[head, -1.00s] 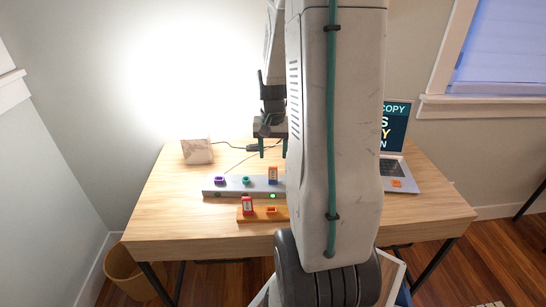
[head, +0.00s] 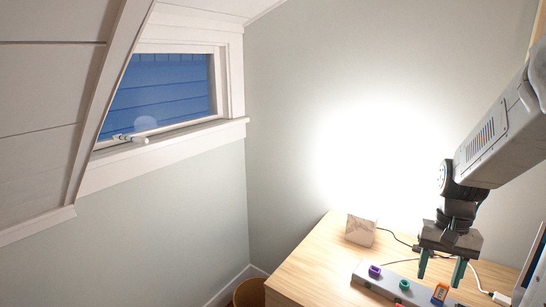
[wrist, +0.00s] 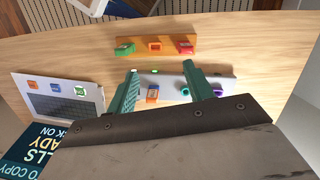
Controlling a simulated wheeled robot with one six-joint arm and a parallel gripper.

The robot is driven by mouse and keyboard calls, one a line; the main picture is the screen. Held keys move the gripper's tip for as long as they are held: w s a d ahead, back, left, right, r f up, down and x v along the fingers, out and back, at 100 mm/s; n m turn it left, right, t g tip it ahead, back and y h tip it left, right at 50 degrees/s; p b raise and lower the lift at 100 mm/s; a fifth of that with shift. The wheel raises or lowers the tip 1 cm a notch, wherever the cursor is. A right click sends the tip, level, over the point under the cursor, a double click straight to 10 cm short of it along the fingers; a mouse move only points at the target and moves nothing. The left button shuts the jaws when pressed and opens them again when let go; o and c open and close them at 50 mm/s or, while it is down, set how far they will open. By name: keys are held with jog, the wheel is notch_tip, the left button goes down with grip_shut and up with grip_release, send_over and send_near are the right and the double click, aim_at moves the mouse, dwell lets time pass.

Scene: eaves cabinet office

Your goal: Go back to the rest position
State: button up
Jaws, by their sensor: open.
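My gripper (head: 442,268) is open and empty, with its two green fingers apart, above the wooden desk (head: 318,262) in the head view. In the wrist view my gripper (wrist: 162,90) points down toward a grey strip (wrist: 172,80). An orange-and-blue block (wrist: 153,94) on that strip shows between the fingers and appears apart from them. The strip also carries a teal ring (wrist: 185,91) and purple pieces (wrist: 219,90).
An orange bar (wrist: 140,47) holds a red block (wrist: 185,47) and a green block (wrist: 125,48). A laptop (wrist: 62,97) lies at the left in the wrist view. A pale box (head: 361,230) stands on the desk. A basket (head: 250,293) is beside it, and a window (head: 160,90) is at upper left.

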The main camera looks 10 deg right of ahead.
jog(key=s+a+r+n+t, duration=0.1)
jog(key=s+a+r+n, duration=0.1)
jog(key=a+r, duration=0.2)
jog(key=s+a+r+n+t, duration=0.1)
jog(key=s+a+r+n, duration=0.2)
jog(key=a, duration=0.6)
jog(key=s+a+r+n+t+h, duration=0.1)
jog(key=s+a+r+n, duration=0.2)
jog(key=a, duration=0.4)
jog(key=shift+r, duration=0.9)
jog(key=shift+s, duration=0.1)
